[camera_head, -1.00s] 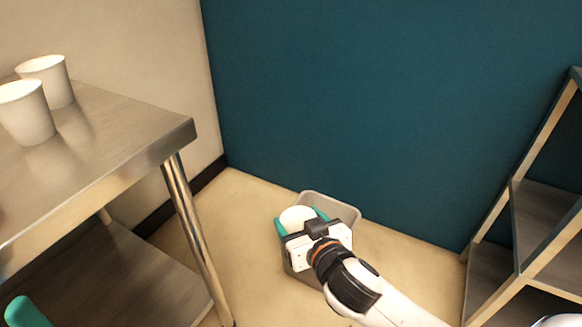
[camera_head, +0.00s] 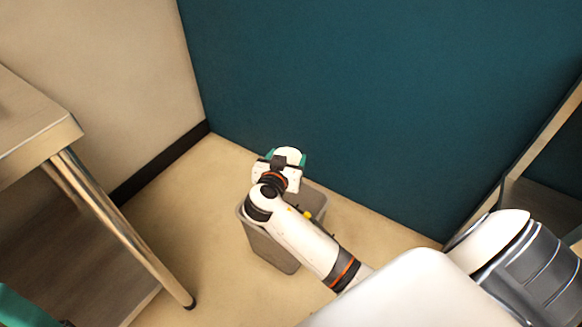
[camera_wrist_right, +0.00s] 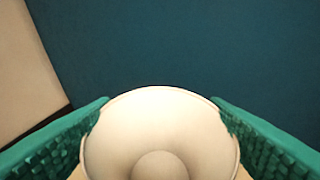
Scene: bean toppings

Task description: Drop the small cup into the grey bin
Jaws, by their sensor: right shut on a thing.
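The small cup (camera_head: 290,153) is white and round-rimmed. My right gripper (camera_head: 287,159) is shut on it, with a teal finger on each side. In the right wrist view the cup (camera_wrist_right: 160,125) fills the lower middle between the fingers. The grey bin (camera_head: 268,247) stands on the floor, partly hidden behind my right arm. The cup shows above the bin's far rim in the picture; I cannot tell if it is directly over the opening. Only a teal part of my left gripper (camera_head: 22,306) shows at the lower left corner.
A metal table (camera_head: 40,125) with a shiny leg stands at left. A shelf unit (camera_head: 545,205) is at right. The teal wall (camera_head: 370,90) rises close behind the bin. Bare floor (camera_head: 190,230) lies between the table and the bin.

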